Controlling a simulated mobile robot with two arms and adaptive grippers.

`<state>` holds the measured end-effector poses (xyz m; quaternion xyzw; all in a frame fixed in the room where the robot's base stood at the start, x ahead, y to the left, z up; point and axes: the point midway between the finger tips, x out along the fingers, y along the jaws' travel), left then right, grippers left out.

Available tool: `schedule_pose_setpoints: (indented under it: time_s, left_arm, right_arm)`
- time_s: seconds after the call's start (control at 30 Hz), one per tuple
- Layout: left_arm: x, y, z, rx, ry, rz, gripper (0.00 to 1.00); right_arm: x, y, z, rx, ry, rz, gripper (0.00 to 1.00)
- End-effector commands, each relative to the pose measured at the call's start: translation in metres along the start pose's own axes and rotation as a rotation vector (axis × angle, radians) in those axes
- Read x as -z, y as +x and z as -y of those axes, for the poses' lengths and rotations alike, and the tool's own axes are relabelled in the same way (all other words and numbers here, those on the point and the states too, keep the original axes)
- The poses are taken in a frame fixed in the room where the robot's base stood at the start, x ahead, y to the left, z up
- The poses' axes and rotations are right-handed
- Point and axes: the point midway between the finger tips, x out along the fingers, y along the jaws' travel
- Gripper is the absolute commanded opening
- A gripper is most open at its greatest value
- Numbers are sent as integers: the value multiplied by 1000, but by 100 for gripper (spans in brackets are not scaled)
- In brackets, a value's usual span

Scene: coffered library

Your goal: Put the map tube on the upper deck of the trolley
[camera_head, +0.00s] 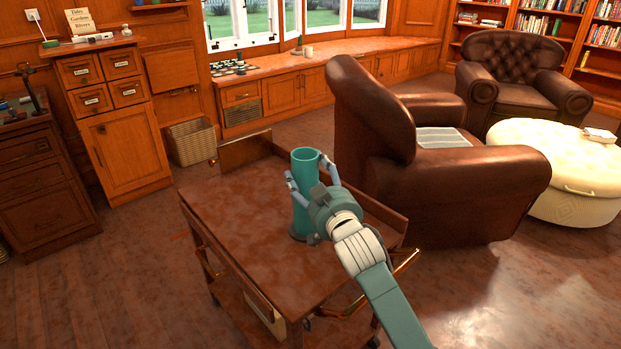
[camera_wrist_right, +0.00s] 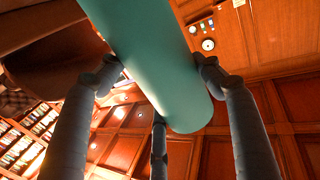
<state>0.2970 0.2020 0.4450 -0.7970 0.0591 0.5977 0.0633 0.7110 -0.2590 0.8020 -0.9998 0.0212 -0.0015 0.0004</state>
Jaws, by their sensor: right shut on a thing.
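The map tube (camera_head: 303,178) is a teal cylinder with an open top. It stands upright over the upper deck of the trolley (camera_head: 250,230), a reddish-brown wooden cart. Its lower end looks to be at the deck surface, but I cannot tell whether it bears weight there. My right gripper (camera_head: 308,178) is shut around the tube's upper part, reaching in from the lower right. In the right wrist view, the tube (camera_wrist_right: 150,55) lies between the gripper's fingers (camera_wrist_right: 158,85). My left gripper is not in view.
A brown leather armchair (camera_head: 450,185) stands close to the trolley's right side. A wicker basket (camera_head: 190,143) and a drawer cabinet (camera_head: 125,135) are behind on the left. A cream ottoman (camera_head: 565,165) is at the far right. The rest of the trolley deck is bare.

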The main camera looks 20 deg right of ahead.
Motion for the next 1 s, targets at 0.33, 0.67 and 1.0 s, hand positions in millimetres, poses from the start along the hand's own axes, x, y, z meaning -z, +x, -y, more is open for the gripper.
schedule_pose_setpoints:
  time_s: [0.33,0.67,1.0]
  left_arm:
    - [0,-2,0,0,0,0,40]
    - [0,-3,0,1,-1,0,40]
    - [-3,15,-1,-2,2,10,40]
  right_arm:
    - [-2,0,0,0,1,-2,19]
    - [-2,0,0,0,0,0,85]
    - [0,-34,0,1,0,1,85]
